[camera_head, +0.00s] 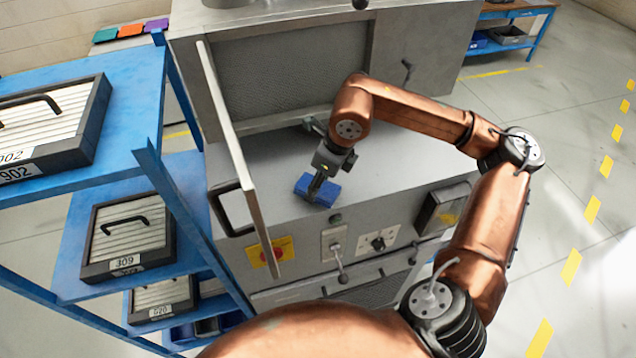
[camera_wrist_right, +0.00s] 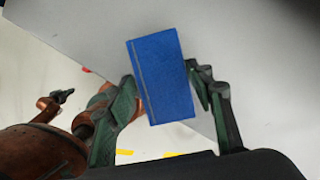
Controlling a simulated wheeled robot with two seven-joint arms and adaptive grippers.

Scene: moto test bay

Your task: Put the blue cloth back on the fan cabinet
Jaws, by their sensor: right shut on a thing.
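The blue cloth (camera_head: 317,190) is a small folded block near the front edge of the grey fan cabinet's top (camera_head: 265,165). My right gripper (camera_head: 319,183) points down at the cloth and is shut on it. In the right wrist view the cloth (camera_wrist_right: 161,76) sits between the two fingers (camera_wrist_right: 165,95), with the grey top behind it. I cannot tell whether the cloth touches the top or hangs just above it. My left gripper does not show in the head view.
An open cabinet door (camera_head: 232,150) stands left of the cloth. A grey housing with a mesh panel (camera_head: 290,80) rises behind. A blue rack (camera_head: 125,95) with numbered filter boxes (camera_head: 125,238) stands at the left. The cabinet top beside the gripper is clear.

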